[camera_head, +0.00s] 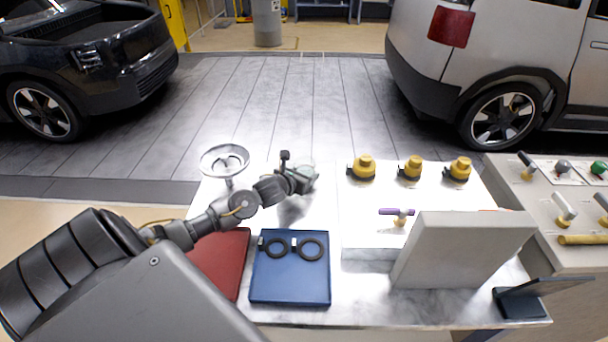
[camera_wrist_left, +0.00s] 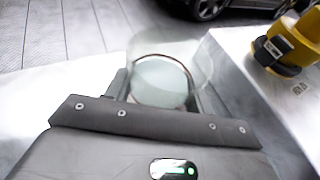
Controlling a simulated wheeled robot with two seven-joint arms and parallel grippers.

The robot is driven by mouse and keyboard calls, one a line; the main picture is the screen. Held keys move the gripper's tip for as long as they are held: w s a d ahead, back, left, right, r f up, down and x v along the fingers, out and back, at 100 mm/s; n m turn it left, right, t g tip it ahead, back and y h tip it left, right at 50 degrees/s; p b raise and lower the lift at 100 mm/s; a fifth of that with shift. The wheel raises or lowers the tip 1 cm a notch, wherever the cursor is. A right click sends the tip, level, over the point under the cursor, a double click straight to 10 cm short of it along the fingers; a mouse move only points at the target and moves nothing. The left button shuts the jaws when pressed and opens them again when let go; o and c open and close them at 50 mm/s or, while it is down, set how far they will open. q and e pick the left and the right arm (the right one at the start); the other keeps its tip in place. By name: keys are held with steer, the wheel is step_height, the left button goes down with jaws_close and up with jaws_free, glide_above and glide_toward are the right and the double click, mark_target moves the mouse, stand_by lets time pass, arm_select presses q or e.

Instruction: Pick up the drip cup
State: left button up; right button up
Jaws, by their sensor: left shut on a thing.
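The drip cup (camera_head: 306,169) is a small clear, pale round cup near the back middle of the table in the head view. In the left wrist view the see-through cup (camera_wrist_left: 162,82) sits between the fingers, with a dark ring line around it. My left gripper (camera_head: 303,180) is shut on the cup, reaching in from the left. Whether the cup touches the table is hard to tell. My right gripper is not in either view.
Yellow caps (camera_head: 363,168) line the back right. A blue tray (camera_head: 290,291) with two black rings and a red mat (camera_head: 226,262) lie in front. A grey panel (camera_head: 461,250) stands at right.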

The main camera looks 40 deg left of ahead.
arm_select(q)
steer(key=shift+r, duration=0.15)
steer(key=shift+r+b, duration=0.35)
steer(key=shift+r, duration=0.3)
steer(key=s+d+r+b, duration=0.2)
steer(key=s+d+r, duration=0.4)
steer(key=s+r, duration=0.5)
steer(key=shift+s+r, duration=0.2)
steer(key=shift+s, duration=0.5)
steer(key=shift+d, duration=0.15)
